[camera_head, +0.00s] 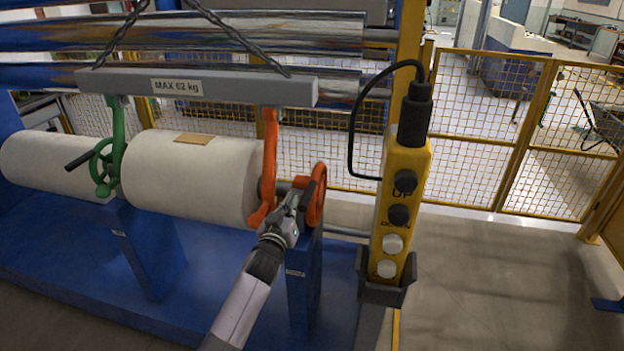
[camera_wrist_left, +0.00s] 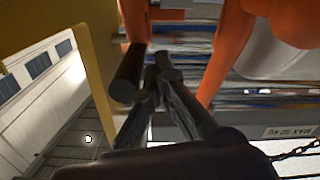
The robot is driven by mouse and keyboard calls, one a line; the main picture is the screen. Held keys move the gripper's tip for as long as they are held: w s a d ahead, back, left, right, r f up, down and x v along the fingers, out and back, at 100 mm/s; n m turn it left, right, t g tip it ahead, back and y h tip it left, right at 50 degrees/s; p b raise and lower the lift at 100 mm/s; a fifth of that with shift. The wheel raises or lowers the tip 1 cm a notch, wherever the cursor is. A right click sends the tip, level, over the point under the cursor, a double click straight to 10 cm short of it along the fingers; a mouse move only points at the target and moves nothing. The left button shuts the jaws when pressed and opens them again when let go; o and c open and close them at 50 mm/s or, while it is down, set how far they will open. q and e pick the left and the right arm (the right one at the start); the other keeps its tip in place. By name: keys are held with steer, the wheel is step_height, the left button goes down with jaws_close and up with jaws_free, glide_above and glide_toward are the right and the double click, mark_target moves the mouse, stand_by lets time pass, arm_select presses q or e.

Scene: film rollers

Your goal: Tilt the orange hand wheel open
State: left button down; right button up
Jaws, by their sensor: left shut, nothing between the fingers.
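The orange hand wheel (camera_head: 317,200) stands at the right end of the white film roller (camera_head: 190,175), beside the orange hook (camera_head: 269,160). My right gripper is not in view.
A grey lifting beam (camera_head: 200,87) hangs on chains above the roller. A green hook with a green wheel (camera_head: 103,170) holds the far end. A yellow button pendant (camera_head: 402,210) stands close on the right, and a blue stand (camera_head: 300,280) lies below.

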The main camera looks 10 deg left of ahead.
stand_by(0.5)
arm_select(q)
steer(key=shift+d+f, duration=0.2)
steer(key=shift+d, duration=0.1)
